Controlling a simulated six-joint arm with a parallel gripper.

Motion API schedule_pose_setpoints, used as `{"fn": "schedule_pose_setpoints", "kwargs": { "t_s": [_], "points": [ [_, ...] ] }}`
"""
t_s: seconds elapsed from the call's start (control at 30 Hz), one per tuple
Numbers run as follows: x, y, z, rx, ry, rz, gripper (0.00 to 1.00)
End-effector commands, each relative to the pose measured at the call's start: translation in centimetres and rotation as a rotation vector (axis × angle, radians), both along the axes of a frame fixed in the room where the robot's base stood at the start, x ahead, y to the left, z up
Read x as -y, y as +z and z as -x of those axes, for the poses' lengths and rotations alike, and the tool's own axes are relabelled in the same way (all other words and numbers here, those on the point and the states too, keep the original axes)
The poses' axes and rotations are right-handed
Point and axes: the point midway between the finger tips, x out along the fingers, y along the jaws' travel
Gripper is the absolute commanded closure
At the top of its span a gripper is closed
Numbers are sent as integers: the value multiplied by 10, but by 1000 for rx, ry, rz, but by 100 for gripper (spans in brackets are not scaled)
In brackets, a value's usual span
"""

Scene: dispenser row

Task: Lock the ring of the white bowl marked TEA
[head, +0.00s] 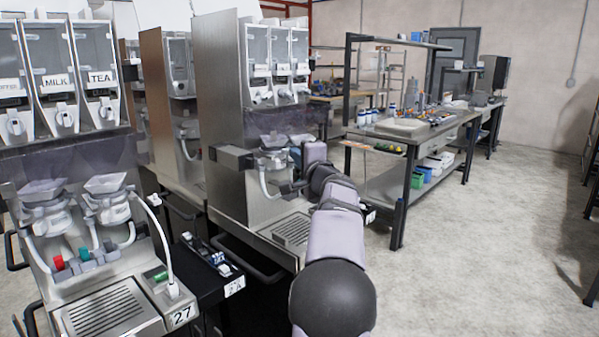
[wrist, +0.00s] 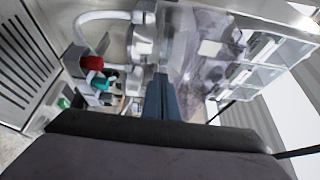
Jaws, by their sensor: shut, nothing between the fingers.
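In the head view, my arm reaches to the bowls of the second machine, and my gripper is largely hidden by its own wrist. In the wrist view, the shut fingers of my gripper (wrist: 161,80) point at a pale bowl assembly (wrist: 144,42), with nothing between them. Whether they touch it I cannot tell. A white bowl (head: 270,141) shows left of my wrist in the head view. No TEA mark can be read on any bowl, and the ring's position is not clear. A canister labelled TEA (head: 101,77) is on the nearer machine at left.
In the wrist view, a red knob (wrist: 92,63) and a teal knob (wrist: 104,81) sit beside the bowl assembly. A drip tray (wrist: 28,65) lies at left. A workbench (head: 415,135) stands behind.

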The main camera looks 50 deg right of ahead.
Motion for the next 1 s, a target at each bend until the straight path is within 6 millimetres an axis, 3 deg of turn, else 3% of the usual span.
{"fn": "schedule_pose_setpoints", "kwargs": {
  "t_s": [0.3,1.0],
  "points": [
    [-13,-3,-1,1,-120,1,100],
    [-21,1,-3,0,-117,0,100]
  ]
}}
